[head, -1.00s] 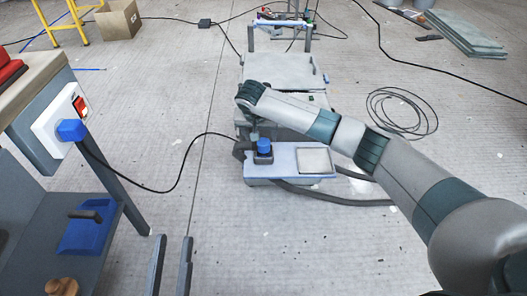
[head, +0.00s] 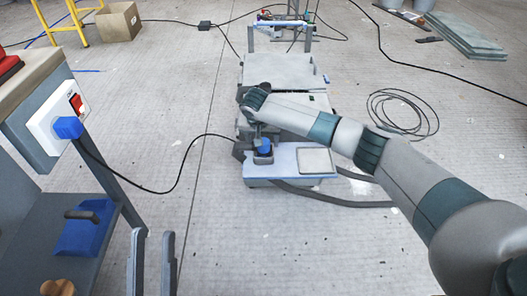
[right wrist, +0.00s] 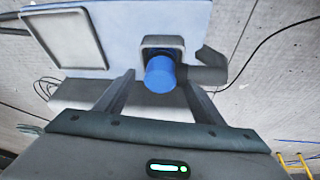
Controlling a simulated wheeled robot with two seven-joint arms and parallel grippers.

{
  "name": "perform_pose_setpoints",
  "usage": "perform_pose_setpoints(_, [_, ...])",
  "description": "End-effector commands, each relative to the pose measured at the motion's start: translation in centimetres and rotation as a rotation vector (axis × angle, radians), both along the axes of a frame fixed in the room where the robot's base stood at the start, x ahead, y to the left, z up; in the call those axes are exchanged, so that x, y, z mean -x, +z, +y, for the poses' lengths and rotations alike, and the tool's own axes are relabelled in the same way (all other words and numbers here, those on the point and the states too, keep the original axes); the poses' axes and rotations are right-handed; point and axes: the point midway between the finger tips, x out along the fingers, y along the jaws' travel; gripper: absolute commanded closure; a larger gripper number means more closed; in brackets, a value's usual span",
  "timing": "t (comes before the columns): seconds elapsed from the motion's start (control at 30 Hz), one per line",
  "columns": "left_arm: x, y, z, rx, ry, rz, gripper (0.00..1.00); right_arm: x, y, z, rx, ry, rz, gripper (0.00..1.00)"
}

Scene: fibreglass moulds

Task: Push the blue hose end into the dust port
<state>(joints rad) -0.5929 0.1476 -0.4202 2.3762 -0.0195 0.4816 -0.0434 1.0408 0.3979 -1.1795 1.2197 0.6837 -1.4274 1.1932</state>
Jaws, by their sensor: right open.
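The blue hose end (head: 265,146) is a short blue cylinder standing up at the square, dark-rimmed dust port (head: 263,159) on the machine's pale blue top. In the right wrist view the hose end (right wrist: 160,76) is in front of the port's square rim (right wrist: 163,42); how deep it sits I cannot tell. My right gripper (head: 257,136) is above it, its fingertips partly hidden by the wrist in the head view. In the wrist view the open fingers (right wrist: 158,88) are on either side of the hose end, with gaps visible. My left gripper (head: 151,265) is open and empty, low at the front.
A bench (head: 62,210) at the left carries a white switch box (head: 52,118) with a blue plug (head: 68,128) and a black cable. A dark hose (head: 325,198) runs along the machine's front. A coiled cable (head: 402,112) lies at the right. Floor between bench and machine is mostly clear.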

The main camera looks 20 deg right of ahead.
Motion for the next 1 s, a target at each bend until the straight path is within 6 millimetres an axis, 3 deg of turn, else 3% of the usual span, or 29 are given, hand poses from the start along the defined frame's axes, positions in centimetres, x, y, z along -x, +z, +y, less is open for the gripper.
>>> perform_pose_setpoints(0.2, [-0.1,1.3,0.8,0.02,0.015,-0.081,0.69,-0.6,-1.7,-0.3,0.0,0.001,0.0,0.38])
perform_pose_setpoints(0.67, [-0.2,1.4,0.8,0.022,0.016,-0.083,0.69,-0.6,-1.7,-0.3,0.0,0.001,0.0,0.38])
perform_pose_setpoints(0.83, [-0.2,1.4,0.9,0.022,0.016,-0.083,0.69,-0.6,-1.7,-0.3,0.0,0.001,0.0,0.76])
perform_pose_setpoints(0.87, [-0.2,1.4,0.9,0.022,0.016,-0.083,0.69,-0.6,-1.7,-0.3,0.0,0.001,0.0,0.8])
perform_pose_setpoints(1.0, [-0.2,1.4,0.9,0.021,0.016,-0.082,0.69,-0.6,-1.7,-0.3,0.0,0.001,0.0,0.8])
